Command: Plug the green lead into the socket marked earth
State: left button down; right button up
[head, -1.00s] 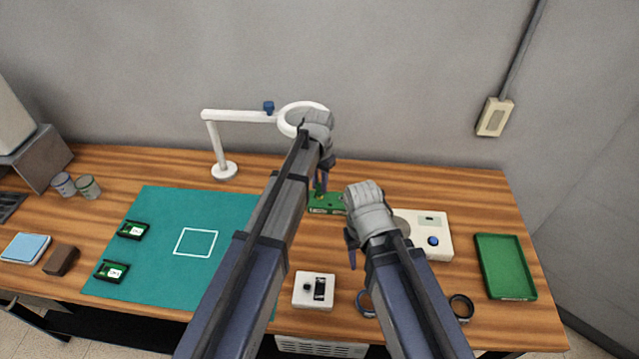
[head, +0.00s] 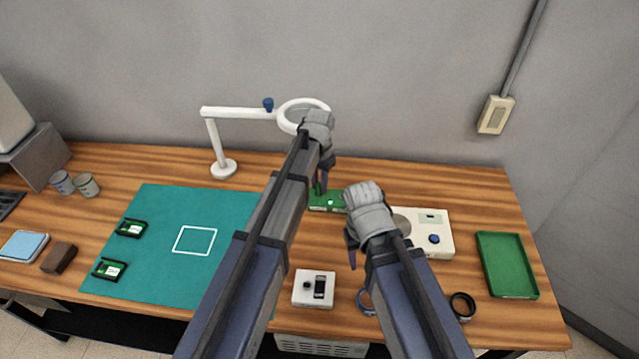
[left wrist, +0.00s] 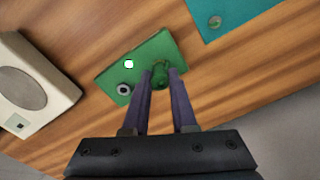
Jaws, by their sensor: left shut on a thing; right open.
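A small green board (head: 342,203) lies on the bench beyond the arms and partly behind them. It also shows in the left wrist view (left wrist: 165,47), with a bright white spot (left wrist: 128,64) and a dark-centred ring socket (left wrist: 124,89). My left gripper (left wrist: 161,72) is shut on the green lead (left wrist: 160,80), whose end is at the board; the fingers hide whether it is fully seated. In the head view my left gripper (head: 322,182) is over the board's left end. My right gripper (head: 352,250) is open and empty above the bench. No earth marking is legible.
A white device (head: 444,246) with a blue knob stands right of my right gripper, with a green tray (head: 508,265) beyond. A teal mat (head: 160,220) lies left. A magnifier lamp (head: 224,168) stands behind. A small white box (head: 313,290) and tape rings (head: 462,306) lie in front.

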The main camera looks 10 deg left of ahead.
pick_arm(q)
jog(key=c, duration=0.6)
grip_release()
jog(key=shift+c, duration=0.2)
notch_tip(320, 180, up, 8)
jog(key=p, duration=0.8)
jog(key=shift+f, duration=0.1)
jog(key=s+d+f+n+y+b, duration=0.1)
jog(key=s+f+b, duration=0.1)
jog(key=s, duration=2.2)
jog(key=shift+f+n+b, duration=0.25)
jog(key=shift+n+b, duration=0.1)
jog(key=shift+n, duration=0.05)
pick_arm(e)
notch_tip(320, 180, up, 5)
jog(key=shift+r, duration=0.1)
